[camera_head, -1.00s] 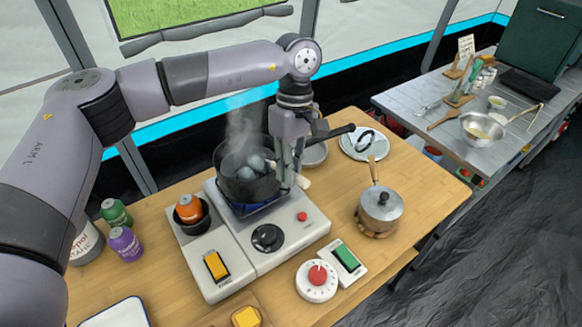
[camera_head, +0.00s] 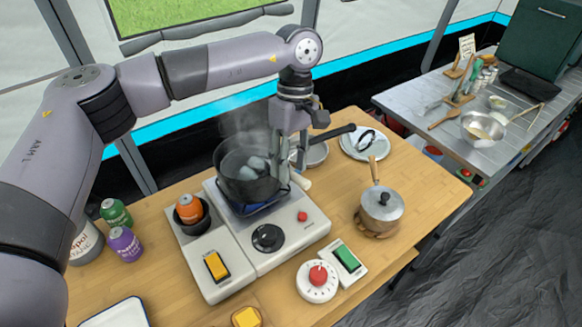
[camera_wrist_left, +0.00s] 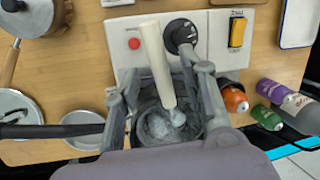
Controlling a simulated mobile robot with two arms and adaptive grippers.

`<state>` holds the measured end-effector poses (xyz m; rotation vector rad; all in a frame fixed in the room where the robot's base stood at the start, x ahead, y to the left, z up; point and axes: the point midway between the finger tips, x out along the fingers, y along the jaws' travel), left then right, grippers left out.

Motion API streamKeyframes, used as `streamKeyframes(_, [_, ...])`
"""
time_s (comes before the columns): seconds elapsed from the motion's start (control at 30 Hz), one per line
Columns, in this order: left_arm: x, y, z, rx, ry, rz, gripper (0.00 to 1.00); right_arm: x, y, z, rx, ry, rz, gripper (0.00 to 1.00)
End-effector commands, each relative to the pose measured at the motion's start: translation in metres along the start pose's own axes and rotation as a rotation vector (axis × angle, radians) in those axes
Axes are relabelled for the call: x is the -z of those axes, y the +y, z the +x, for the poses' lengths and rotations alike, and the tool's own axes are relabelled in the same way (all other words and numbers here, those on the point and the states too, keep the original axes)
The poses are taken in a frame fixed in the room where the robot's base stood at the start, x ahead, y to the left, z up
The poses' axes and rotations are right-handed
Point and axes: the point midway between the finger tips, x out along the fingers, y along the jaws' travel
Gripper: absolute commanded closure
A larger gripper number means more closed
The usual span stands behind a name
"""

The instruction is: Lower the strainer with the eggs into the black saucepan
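The black saucepan (camera_head: 232,188) stands on the hob, its long black handle reaching to the right. Pale eggs (camera_head: 256,165) sit low inside it in cloudy water, also visible in the left wrist view (camera_wrist_left: 176,117). The strainer's cream handle (camera_wrist_left: 158,65) sticks out over the saucepan's near side; its end shows in the head view (camera_head: 300,181). The strainer's bowl is hidden. My left gripper (camera_head: 290,166) is over the saucepan's right side, its fingers spread on either side of the handle with gaps. My right gripper is out of view.
The hob's knob (camera_head: 268,238) and red button are in front of the saucepan. A small lidded pot (camera_head: 380,204) stands to the right, with a round lid (camera_head: 363,143) behind it. An orange can (camera_head: 189,208) stands at left. Steam rises from the saucepan.

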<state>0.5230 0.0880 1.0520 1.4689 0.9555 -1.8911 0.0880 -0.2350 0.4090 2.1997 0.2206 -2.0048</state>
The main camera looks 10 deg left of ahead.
Motion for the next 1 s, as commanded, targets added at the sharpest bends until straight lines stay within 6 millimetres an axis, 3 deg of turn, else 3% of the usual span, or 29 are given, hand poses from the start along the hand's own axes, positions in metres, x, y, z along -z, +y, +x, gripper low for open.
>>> streamKeyframes(0.3, [-0.001,0.001,-0.069,-0.004,0.001,0.000,0.62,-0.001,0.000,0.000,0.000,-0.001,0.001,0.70])
streamKeyframes(0.5, [-0.001,0.000,-0.097,-0.002,0.000,0.000,0.62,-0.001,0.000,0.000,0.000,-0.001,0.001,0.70])
streamKeyframes(1.0, [-0.001,0.000,-0.105,0.000,0.000,0.001,0.62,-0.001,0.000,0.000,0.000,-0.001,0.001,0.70])
